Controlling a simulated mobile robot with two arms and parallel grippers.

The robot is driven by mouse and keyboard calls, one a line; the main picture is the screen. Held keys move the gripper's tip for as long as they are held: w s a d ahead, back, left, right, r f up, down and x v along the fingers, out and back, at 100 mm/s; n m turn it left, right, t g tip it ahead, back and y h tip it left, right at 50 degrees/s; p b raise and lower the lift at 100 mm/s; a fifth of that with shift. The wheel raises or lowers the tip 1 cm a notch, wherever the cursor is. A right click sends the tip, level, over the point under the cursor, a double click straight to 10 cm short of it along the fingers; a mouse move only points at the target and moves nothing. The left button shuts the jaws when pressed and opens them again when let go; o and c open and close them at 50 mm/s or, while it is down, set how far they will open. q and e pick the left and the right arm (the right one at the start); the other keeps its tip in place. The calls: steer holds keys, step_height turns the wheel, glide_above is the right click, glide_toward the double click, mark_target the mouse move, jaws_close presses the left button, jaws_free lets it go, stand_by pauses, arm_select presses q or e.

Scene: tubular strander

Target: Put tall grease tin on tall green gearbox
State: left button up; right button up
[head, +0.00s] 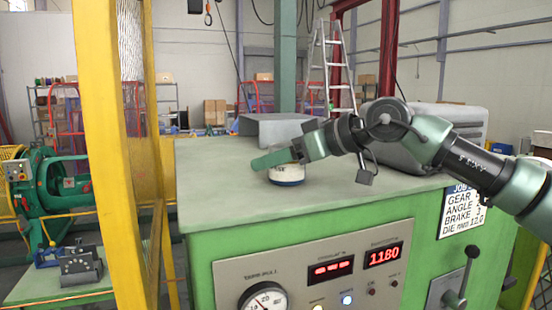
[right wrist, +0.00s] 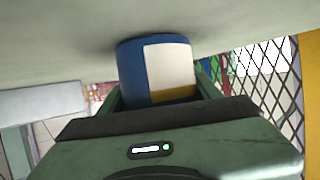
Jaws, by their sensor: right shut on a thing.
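The grease tin (head: 287,178), blue and white with a pale label, is upright on or just above the top of the tall green gearbox (head: 225,190). In the right wrist view the tin (right wrist: 131,72) shows upside down, with its base against the gearbox top (right wrist: 60,45) and a dark shadow around it; I cannot tell for sure whether it touches. My right gripper (head: 275,160) reaches in from the right and is shut on the tin, with a finger on each side. The fingers hide the tin's upper part in the head view. My left gripper is not in view.
A grey box-like cover (head: 275,128) and a larger grey casing (head: 450,115) stand at the back of the gearbox top. A yellow post (head: 107,150) with mesh rises at the left. The front left of the top is clear.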

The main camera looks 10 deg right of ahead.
steer(key=shift+f, duration=0.15)
steer(key=o, duration=1.7)
steer(key=shift+r+p, duration=0.35)
steer(key=shift+s+d+r+b, duration=0.15)
steer(key=shift+s+d+b, duration=0.6)
steer(key=shift+d+b, duration=0.25)
steer(key=b+v, duration=0.3)
steer(key=v, duration=0.5)
steer(key=shift+s+r, duration=0.1)
steer(key=shift+r, duration=0.1)
steer(key=shift+s+d+r, duration=0.3)
steer(key=shift+s+d, duration=0.05)
